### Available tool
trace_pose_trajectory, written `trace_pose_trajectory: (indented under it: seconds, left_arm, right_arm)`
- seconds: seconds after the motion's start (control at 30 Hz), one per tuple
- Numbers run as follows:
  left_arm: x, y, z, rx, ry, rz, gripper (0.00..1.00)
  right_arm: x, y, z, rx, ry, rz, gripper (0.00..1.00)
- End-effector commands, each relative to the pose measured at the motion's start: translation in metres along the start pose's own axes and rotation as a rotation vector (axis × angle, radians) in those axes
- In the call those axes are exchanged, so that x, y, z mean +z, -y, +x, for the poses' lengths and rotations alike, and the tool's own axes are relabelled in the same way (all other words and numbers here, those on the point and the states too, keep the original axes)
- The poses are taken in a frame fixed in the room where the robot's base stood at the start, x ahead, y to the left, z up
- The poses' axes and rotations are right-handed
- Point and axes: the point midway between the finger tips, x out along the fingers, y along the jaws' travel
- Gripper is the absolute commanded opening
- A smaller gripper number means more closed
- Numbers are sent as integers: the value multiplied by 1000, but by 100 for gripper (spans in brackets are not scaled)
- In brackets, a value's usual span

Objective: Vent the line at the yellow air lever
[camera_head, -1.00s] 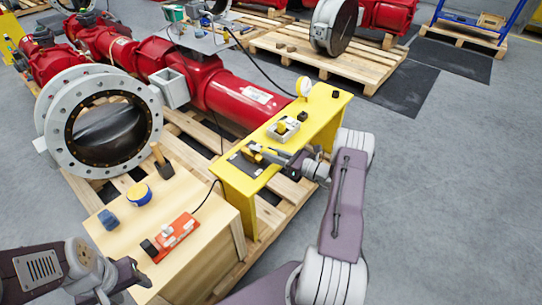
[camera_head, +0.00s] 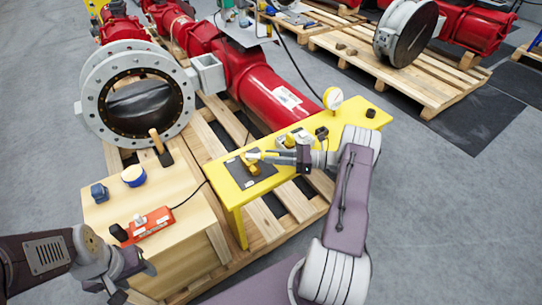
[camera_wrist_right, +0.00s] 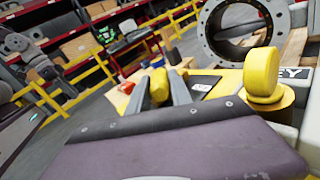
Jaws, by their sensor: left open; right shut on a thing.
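The yellow air lever (camera_head: 254,169) sits on a dark plate on top of the yellow bench (camera_head: 228,186). My right gripper (camera_head: 259,155) reaches in from the right, low over the plate. In the right wrist view its two fingers are shut on a yellow piece (camera_wrist_right: 158,86), which looks like the lever. The fingers partly hide it, and its exact angle is hard to tell. My left gripper (camera_head: 132,277) is open and empty, in front of the wooden crate at lower left, away from the lever.
A pressure gauge (camera_head: 333,98) and a white box (camera_head: 294,138) stand on the bench beyond my right gripper. The wooden crate (camera_head: 185,222) carries a red device (camera_head: 151,222), a hammer (camera_head: 160,147), blue and yellow items. A large flanged valve (camera_head: 137,108) and red pipe lie behind.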

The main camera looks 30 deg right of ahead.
Motion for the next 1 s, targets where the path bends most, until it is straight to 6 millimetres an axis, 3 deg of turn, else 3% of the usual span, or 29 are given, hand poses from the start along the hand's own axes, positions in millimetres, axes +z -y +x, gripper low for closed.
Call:
trace_pose_trajectory:
  seconds: [0.6, 0.63, 0.7, 1.0]
  left_arm:
    - [0, 0, 4, 0, 0, 0, 54]
    - [0, 0, 4, 0, 0, 0, 54]
    - [0, 0, 4, 0, 0, 0, 54]
    - [0, 0, 4, 0, 0, 0, 54]
  right_arm:
    - [-1, 0, -6, 19, -9, 0, 0]
    - [-1, 0, -6, 19, -9, 0, 28]
    - [-1, 0, -6, 19, -8, 0, 47]
    - [0, 0, -7, 19, -6, -1, 47]
